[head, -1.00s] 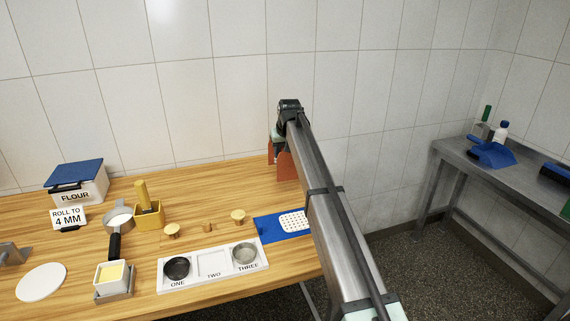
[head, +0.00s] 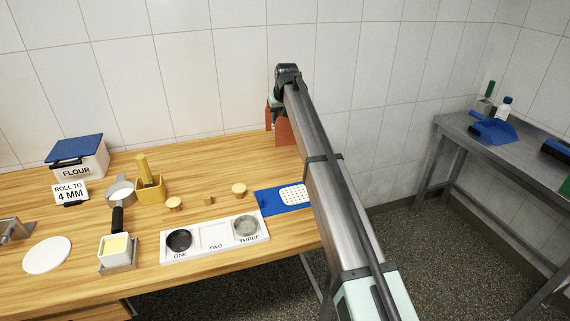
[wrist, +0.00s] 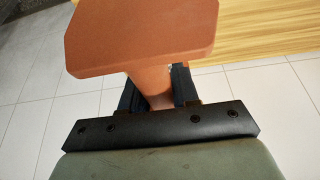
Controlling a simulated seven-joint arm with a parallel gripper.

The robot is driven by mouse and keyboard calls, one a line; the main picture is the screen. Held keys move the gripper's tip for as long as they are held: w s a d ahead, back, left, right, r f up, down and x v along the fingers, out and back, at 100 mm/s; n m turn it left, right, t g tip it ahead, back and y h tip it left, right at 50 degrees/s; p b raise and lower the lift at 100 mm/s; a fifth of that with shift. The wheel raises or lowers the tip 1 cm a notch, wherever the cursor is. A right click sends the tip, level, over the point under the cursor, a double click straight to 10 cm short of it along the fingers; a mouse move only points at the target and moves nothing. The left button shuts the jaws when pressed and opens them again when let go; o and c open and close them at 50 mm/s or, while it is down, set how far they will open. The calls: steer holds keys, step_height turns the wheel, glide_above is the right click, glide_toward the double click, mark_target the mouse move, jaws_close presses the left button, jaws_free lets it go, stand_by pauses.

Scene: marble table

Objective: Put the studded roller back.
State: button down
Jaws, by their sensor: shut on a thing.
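My gripper (wrist: 158,95) is shut on an orange-brown thing (wrist: 140,35). In the wrist view its neck is between the fingers and a broad flat face with cut corners lies beyond them. No studs show on it, so I cannot tell from its shape whether it is the studded roller. In the head view the orange-brown thing (head: 284,133) shows at the far end of my arm, near the table's back right edge, and my arm partly hides it. I cannot tell whether it touches the table. A white dotted piece (head: 294,195) lies on a blue mat (head: 268,204), partly behind my arm.
A white tray (head: 215,254) with labelled places is left of my arm; ONE and THREE hold round items. The wooden table (head: 230,160) is clear towards the back.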

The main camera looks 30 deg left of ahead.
mark_target(280, 124)
steer(key=shift+r, duration=0.1)
steer(key=shift+f, duration=4.8)
steer(key=shift+f, duration=0.15)
steer(key=c, duration=0.8)
jaws_free()
steer(key=shift+c, duration=0.2)
steer(key=v, duration=1.3)
steer(key=shift+s+d+r, duration=0.15)
steer(key=shift+d+r, duration=0.05)
steer(key=shift+r, duration=0.05)
